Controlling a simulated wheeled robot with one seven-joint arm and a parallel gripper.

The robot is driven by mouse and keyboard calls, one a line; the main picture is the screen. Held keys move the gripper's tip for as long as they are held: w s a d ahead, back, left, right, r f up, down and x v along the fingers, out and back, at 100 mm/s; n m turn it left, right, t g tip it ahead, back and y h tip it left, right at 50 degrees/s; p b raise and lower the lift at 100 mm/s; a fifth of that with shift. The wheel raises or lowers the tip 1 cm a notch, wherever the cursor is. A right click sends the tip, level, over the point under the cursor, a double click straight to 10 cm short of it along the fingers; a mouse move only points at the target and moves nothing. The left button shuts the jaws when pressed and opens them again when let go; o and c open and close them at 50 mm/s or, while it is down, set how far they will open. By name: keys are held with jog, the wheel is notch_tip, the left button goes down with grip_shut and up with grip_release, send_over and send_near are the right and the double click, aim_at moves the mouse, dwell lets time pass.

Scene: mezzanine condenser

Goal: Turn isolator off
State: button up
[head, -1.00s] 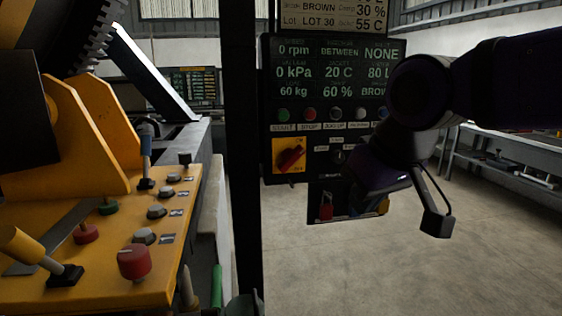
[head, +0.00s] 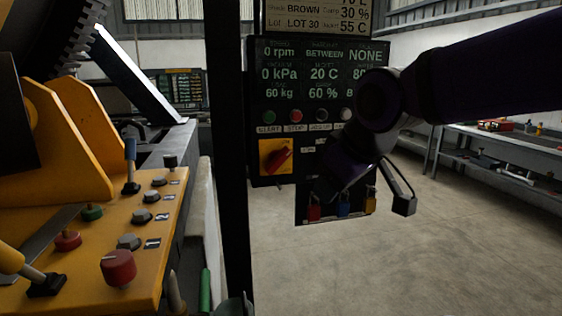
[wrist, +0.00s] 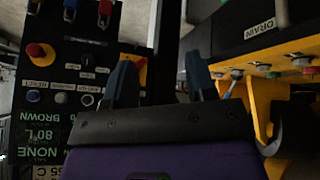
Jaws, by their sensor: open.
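The isolator is a red rotary handle (head: 279,155) on a yellow plate (head: 265,167) at the lower left of the black control panel. Its handle is tilted, slanting up to the right. My gripper (wrist: 162,72) is open and empty, its two dark fingers apart in the wrist view. No contact is visible.
Red (head: 313,212), blue (head: 343,207) and yellow (head: 370,203) padlocks hang below the panel. A red mushroom button (wrist: 38,52) is in the wrist view. A black post (head: 228,140) and a yellow console (head: 110,235) stand left. Floor (head: 420,260) is open right.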

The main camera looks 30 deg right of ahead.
jog(key=w+d+f+n+t+h, duration=0.1)
jog(key=w+d+n+t, duration=0.15)
jog(key=w+n, duration=0.45)
jog(key=w+d+f+n+t, duration=0.15)
jog(key=w+d+n, duration=0.25)
jog(key=w, duration=0.4)
jog(key=n+t+y, duration=0.1)
jog(key=n+t, duration=0.3)
jog(key=n, duration=0.8)
send_near(283, 160)
jog(key=shift+n, duration=0.3)
jog(key=x, duration=1.1)
jog(key=shift+w, duration=0.25)
jog(key=c, duration=0.9)
